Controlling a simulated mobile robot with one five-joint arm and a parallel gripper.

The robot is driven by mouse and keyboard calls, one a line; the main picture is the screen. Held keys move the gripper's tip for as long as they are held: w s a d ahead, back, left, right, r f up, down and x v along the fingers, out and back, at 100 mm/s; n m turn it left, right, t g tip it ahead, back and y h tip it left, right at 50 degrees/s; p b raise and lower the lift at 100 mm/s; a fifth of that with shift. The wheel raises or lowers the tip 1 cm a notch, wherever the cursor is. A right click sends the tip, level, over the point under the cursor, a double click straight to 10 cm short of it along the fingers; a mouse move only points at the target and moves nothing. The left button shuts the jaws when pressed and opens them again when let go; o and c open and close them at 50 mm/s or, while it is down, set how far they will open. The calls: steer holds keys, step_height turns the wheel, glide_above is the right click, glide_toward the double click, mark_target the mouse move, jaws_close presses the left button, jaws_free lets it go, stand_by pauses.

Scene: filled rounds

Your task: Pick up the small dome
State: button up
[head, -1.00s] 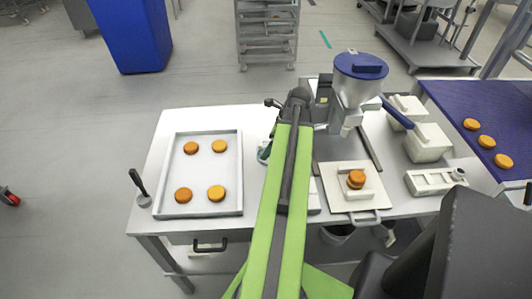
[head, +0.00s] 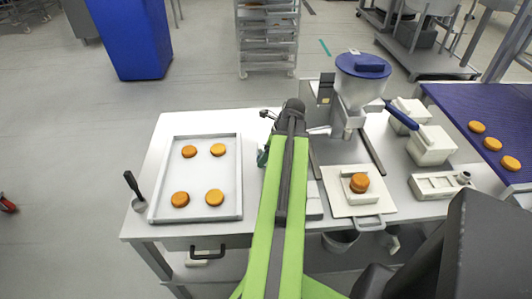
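I cannot tell for certain which thing is the small dome. An orange-brown round, seemingly stacked in layers (head: 359,182), sits on a pale block on the white board (head: 342,206), right of my arm. Several orange rounds lie apart on the metal tray (head: 194,138), one at its front right (head: 214,197). My green and black arm reaches away over the table between tray and board. Its far end hides my gripper, so its fingers cannot be made out. A small teal part shows just left of the arm.
The steel table (head: 150,165) carries a hopper machine with a blue lid (head: 363,66), white containers (head: 432,146) and a black-handled tool (head: 134,188). A blue conveyor (head: 460,105) with 3 rounds stands at right. A blue bin (head: 130,40) and rack (head: 268,35) stand behind.

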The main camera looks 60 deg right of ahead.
step_height(320, 180, up, 10)
steer(key=p, duration=1)
steer(key=shift+r, duration=0.15)
